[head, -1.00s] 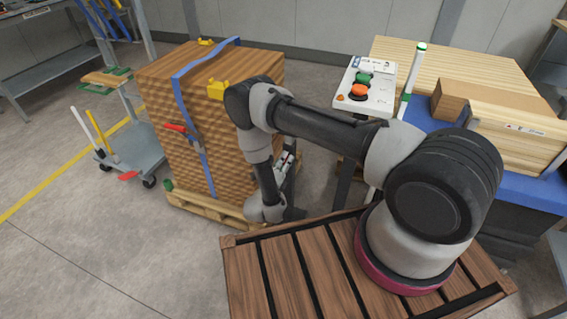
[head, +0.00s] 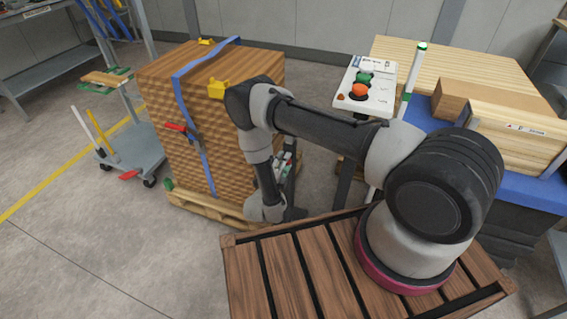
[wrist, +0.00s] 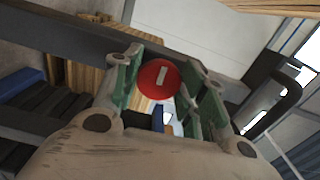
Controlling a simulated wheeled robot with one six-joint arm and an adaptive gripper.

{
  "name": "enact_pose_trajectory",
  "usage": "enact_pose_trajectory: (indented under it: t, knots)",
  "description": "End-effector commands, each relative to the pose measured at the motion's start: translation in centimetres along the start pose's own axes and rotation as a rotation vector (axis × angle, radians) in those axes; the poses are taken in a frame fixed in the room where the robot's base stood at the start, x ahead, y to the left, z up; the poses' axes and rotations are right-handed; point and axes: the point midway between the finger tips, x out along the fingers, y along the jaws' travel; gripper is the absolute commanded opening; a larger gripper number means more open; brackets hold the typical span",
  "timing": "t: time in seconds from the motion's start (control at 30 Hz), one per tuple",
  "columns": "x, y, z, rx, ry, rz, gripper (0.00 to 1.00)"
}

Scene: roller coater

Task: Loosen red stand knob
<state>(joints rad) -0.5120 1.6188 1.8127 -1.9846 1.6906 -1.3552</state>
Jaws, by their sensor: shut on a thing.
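The red knob (wrist: 158,80) is round with a pale bar mark on its face. In the wrist view it sits between the green-padded fingers of my gripper (wrist: 163,85), which are shut on it. In the head view my gripper (head: 287,163) is low beside the stand's dark post (head: 345,180), partly hidden behind my arm. I cannot make out the knob in the head view. The stand carries a white control box (head: 366,88) with green and orange-red buttons on top.
A strapped wooden stack (head: 170,120) on a pallet stands left of my arm. A blue-topped table (head: 545,188) with wooden boards and boxes is at right. A grey cart (head: 135,150) stands at far left. Open floor lies at front left.

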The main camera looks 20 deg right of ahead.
Motion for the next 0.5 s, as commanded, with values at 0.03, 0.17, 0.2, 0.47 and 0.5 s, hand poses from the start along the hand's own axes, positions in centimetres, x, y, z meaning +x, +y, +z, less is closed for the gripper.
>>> enact_pose_trajectory:
  t: [0.03, 0.17, 0.2, 0.47, 0.5]
  knots:
    - [-0.08, 0.05, 0.12, -0.001, -0.004, 0.001, 0.18]
    - [-0.09, 0.06, 0.12, -0.002, -0.004, 0.002, 0.18]
    - [-0.09, 0.06, 0.12, -0.001, -0.004, 0.002, 0.18]
    - [-0.07, 0.05, 0.10, -0.001, -0.003, 0.001, 0.62]
    - [-0.06, 0.05, 0.08, -0.001, -0.003, 0.001, 0.62]
